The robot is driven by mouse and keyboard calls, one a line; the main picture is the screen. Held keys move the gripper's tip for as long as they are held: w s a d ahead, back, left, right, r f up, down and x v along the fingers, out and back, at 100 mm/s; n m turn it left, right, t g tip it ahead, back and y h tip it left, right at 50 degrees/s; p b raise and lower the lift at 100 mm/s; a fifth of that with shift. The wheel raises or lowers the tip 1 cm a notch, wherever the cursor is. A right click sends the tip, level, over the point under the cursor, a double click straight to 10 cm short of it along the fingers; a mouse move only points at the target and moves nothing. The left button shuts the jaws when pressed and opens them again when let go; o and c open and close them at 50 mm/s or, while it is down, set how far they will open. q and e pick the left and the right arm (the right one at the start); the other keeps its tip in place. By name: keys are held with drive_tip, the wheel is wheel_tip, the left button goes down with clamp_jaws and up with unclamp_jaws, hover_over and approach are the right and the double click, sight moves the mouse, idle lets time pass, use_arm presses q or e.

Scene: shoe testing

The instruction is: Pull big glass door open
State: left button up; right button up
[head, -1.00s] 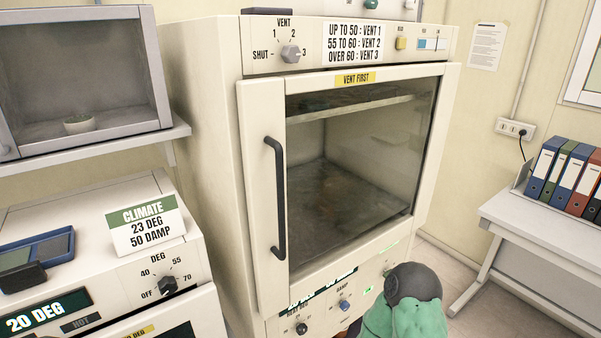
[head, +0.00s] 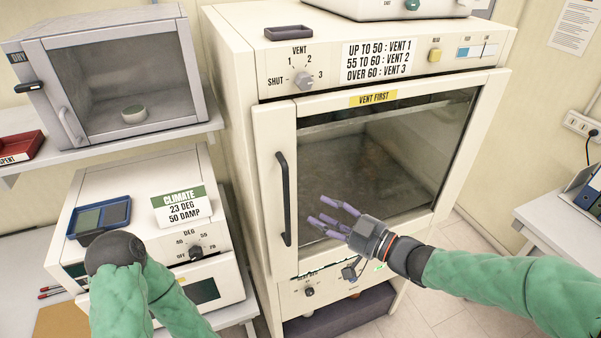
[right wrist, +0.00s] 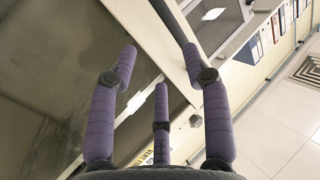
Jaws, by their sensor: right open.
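The big glass door (head: 263,200) has a cream frame around a dark, see-through pane and is shut on the large cabinet. A black vertical bar handle (head: 285,200) runs down its left side. My right gripper (head: 328,212) is open and empty in front of the glass's lower part. Its purple fingers point left toward the handle, which stands apart from them to the left. In the right wrist view the spread fingers (right wrist: 160,75) show in front of the door, and a dark bar like the handle (right wrist: 177,25) passes beyond them. My left gripper is out of view; only my left arm shows.
A climate unit (head: 150,200) and a small dry cabinet (head: 115,80) stand at left. A desk (head: 560,220) is at right, with free floor between.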

sight(288, 191)
drive_tip(key=shift+n+g+y, duration=0.3)
drive_tip(key=shift+n+y, duration=0.1)
drive_tip(key=shift+n, duration=0.2)
drive_tip(key=w+a+r, duration=0.1)
drive_tip(key=w+a, duration=0.1)
drive_tip(key=w+a+r+p, duration=0.1)
drive_tip(key=a, duration=0.2)
drive_tip(key=w+a+r, duration=0.1)
drive_tip(key=w+a, duration=0.1)
drive_tip(key=a, duration=0.1)
drive_tip(key=shift+w+a+p, duration=0.25)
drive_tip(key=shift+w+p, duration=0.05)
drive_tip(key=shift+p, duration=0.1)
clamp_jaws()
